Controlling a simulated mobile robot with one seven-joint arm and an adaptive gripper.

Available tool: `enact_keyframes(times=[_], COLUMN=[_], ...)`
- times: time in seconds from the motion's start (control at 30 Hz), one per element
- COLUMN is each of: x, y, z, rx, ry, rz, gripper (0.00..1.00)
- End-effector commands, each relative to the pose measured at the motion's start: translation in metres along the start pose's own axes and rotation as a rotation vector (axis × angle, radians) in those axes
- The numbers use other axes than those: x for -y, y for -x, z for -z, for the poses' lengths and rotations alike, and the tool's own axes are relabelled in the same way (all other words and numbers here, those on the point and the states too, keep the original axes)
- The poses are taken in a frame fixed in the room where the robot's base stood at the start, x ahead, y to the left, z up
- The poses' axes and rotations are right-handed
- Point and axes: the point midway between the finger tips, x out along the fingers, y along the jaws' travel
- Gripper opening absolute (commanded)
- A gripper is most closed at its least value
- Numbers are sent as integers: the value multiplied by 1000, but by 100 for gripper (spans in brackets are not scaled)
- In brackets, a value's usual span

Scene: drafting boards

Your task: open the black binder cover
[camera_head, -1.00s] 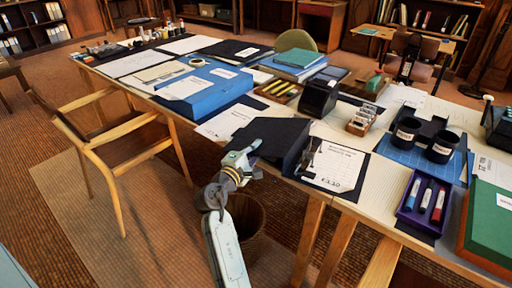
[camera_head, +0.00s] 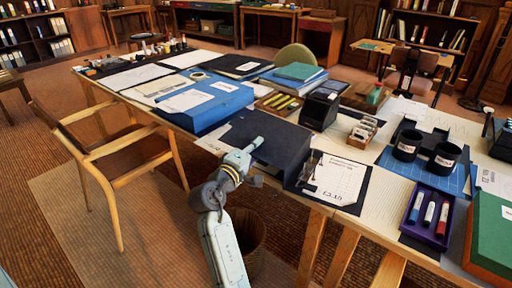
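The black binder lies at the table's front edge, its white printed sheet (camera_head: 339,180) exposed on the right. Its black cover (camera_head: 268,132) is swung over to the left of the sheet and looks open, sloping over the table; its exact angle is unclear. My gripper (camera_head: 257,161) is at the near, lower left edge of the cover, just off the table's front edge. It seems close to or touching the cover; contact cannot be made out. The fingers are small and dark here, so whether they are open or shut is unclear.
A blue box file (camera_head: 218,108) stands left of the cover, with a black box (camera_head: 318,110) behind it. A purple tray of markers (camera_head: 428,216) and two black cups (camera_head: 424,150) are to the right. A wooden chair (camera_head: 125,160) stands left. A waste bin (camera_head: 247,230) is below.

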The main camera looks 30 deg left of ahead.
Motion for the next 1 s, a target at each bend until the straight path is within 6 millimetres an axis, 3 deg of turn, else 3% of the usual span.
enact_keyframes(times=[0.13, 0.47, 0.57, 1.0], x=[0, 0, 0, 0], y=[0, 4, 15, 102], z=[0, 0, 1, 1], rx=[0, -1, -3, -3], ry=[0, 0, 1, 0], rz=[-1, -1, -1, 0], gripper=[22, 22, 22, 22])
